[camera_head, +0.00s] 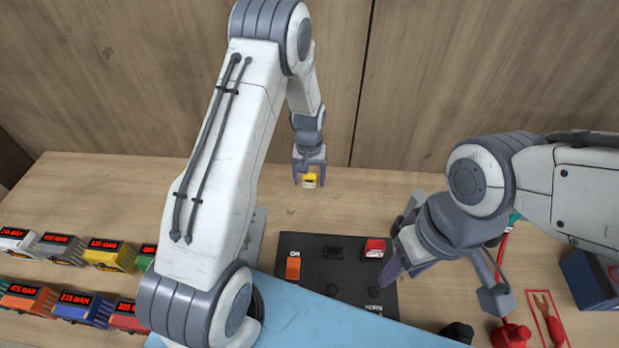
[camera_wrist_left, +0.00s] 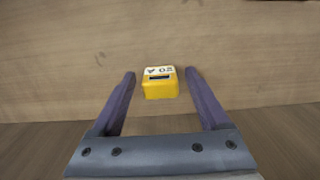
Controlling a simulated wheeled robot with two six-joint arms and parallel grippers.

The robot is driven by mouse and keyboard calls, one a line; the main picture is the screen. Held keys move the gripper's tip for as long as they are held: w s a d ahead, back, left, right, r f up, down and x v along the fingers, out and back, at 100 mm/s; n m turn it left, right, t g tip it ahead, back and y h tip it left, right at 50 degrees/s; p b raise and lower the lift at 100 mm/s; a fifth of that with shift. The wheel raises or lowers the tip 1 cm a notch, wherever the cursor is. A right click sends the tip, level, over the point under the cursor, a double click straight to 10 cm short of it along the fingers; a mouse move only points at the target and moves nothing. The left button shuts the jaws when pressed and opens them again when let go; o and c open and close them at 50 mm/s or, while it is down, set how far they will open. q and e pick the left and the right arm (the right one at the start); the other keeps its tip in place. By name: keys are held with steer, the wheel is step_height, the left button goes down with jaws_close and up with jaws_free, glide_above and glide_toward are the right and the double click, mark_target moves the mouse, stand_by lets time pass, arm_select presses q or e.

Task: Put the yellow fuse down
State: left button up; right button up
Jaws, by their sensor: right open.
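The yellow fuse (camera_head: 310,182) is a small block with a white label on the wooden bench near the back wall. In the left wrist view the fuse (camera_wrist_left: 160,88) lies between my fingertips, with a gap on each side. My left gripper (camera_head: 310,178) is open around it; its fingers (camera_wrist_left: 160,75) do not appear to touch the fuse. My right gripper (camera_head: 440,284) is open and empty over the right edge of the dark panel (camera_head: 315,265).
Several labelled fuses (camera_head: 110,255) stand in rows at left. A red-handled tool (camera_head: 510,334) and a blue box (camera_head: 590,280) are at right.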

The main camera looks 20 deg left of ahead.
mark_target(310, 177)
arm_select(q)
steer(key=shift+r, duration=0.5)
step_height(310, 177, up, 11)
steer(key=b, duration=0.3)
steer(key=s+d+r+m, duration=0.3)
steer(key=s+d+r, duration=0.2)
steer(key=s+d, duration=0.3)
steer(key=s+d+r+m, duration=0.1)
steer(key=s+d+m, duration=0.2)
steer(key=s, duration=0.7)
steer(key=s+d+r+m+h, duration=0.1)
steer(key=s+d+m, duration=0.3)
steer(key=s, duration=0.7)
steer(key=shift+s+d+r+m, duration=0.3)
steer(key=shift+d+r, duration=0.2)
steer(key=shift+r, duration=0.25)
steer(key=shift+w, duration=0.1)
